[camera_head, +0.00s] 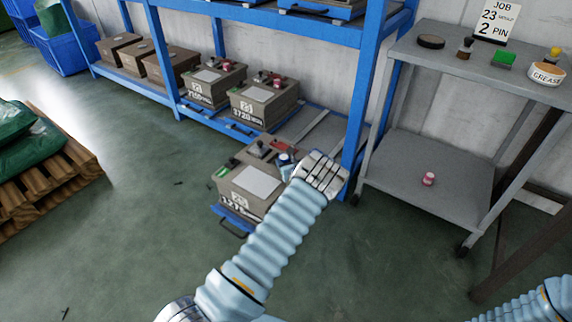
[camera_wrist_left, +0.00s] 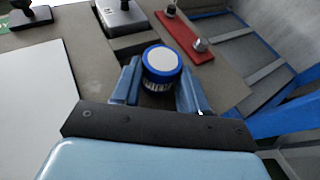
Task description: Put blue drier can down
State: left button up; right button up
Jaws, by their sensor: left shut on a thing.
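The blue drier can (camera_wrist_left: 162,62) has a blue rim, a pale round top and a white label band with dark marks. It stands upright between the two fingers of my left gripper (camera_wrist_left: 158,88), which is shut on it. In the head view the can (camera_head: 284,159) shows as a small blue spot beside my left gripper (camera_head: 291,168), over the back right of a grey-brown mould box (camera_head: 231,193). I cannot tell whether the can touches the box top. The box top also fills much of the wrist view (camera_wrist_left: 85,55). My right gripper is out of view.
The box carries a white sheet (camera_head: 257,181), a red bar (camera_wrist_left: 190,38) and dark-handled parts. A blue rack (camera_head: 340,36) with more boxes stands behind. A grey trolley (camera_head: 400,165) at right holds a pink-red can (camera_head: 429,179) on its lower shelf.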

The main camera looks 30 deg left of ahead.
pick_arm(q)
jog(key=shift+s+f, duration=0.2)
jog(key=shift+f, duration=0.35)
jog(key=o, duration=0.7)
jog(key=shift+c, duration=0.2)
jog(key=shift+o, duration=0.6)
jog(key=shift+s+f, duration=0.15)
jog(key=shift+f, duration=0.05)
jog(key=shift+r, duration=0.25)
jog(key=shift+r+p, duration=0.45)
jog(key=shift+p, duration=0.35)
jog(key=v, duration=1.1)
jog(key=shift+d+r, duration=0.3)
jog(key=shift+r, duration=0.1)
